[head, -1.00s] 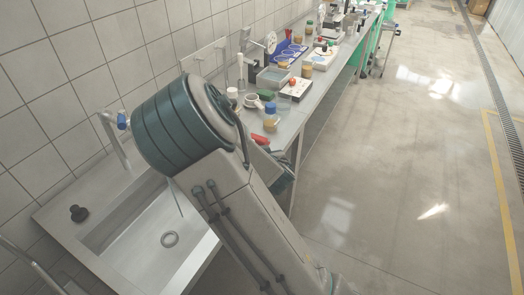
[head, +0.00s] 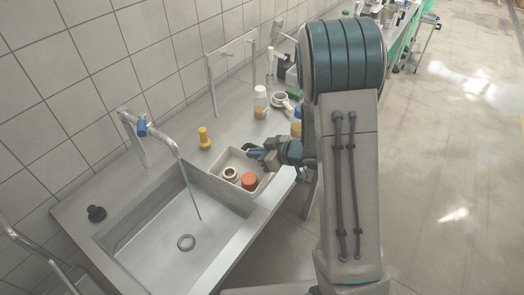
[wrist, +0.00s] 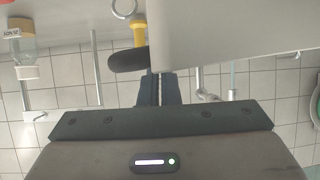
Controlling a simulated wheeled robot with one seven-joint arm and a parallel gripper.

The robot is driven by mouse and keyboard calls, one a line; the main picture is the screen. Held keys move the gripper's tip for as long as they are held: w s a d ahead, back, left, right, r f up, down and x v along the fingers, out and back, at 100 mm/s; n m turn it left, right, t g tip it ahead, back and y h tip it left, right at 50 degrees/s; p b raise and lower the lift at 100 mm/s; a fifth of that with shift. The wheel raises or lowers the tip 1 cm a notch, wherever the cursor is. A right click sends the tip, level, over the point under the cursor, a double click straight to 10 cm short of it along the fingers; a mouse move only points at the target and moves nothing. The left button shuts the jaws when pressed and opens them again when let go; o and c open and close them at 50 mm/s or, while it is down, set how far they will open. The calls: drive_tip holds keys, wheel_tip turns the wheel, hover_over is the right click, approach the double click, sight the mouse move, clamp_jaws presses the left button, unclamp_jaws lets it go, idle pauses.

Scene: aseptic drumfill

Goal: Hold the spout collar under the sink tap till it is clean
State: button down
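The tap (head: 142,128), with a blue handle, stands at the back of the steel sink (head: 160,235). A thin stream of water (head: 190,190) falls from it into the basin. A pale ring with a dark opening, which looks like the spout collar (head: 230,173), lies in a white tray (head: 268,187) at the sink's right end. My gripper (head: 257,154) is at the tray's right back side, apart from the ring. In the wrist view, my gripper's fingers (wrist: 158,76) look closed together with nothing visible between them. The ring cannot be made out there.
An orange-red cap (head: 249,181) lies beside the ring in the tray. A yellow-handled item (head: 204,138) stands behind the tray. A black knob (head: 96,213) sits on the sink's left rim. Bottles (head: 260,100) and a cup (head: 280,100) stand on the counter behind.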

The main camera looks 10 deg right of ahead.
drive_tip(key=shift+w+a+r+n+g, duration=0.2)
drive_tip(key=shift+r+n+g, duration=0.1)
drive_tip(key=shift+r, duration=0.1)
drive_tip(key=shift+a+y, duration=0.25)
drive_tip(key=shift+y, duration=0.05)
drive_tip(key=w+a+b, duration=0.1)
drive_tip(key=a+b, duration=0.1)
drive_tip(key=a, duration=1.1)
drive_tip(key=shift+a, duration=0.15)
drive_tip(key=d, duration=0.4)
drive_tip(key=d+p, duration=0.1)
drive_tip(key=d, duration=0.4)
drive_tip(key=s+d+p, duration=0.1)
drive_tip(key=d, duration=0.4)
drive_tip(key=shift+a, duration=0.1)
idle(0.4)
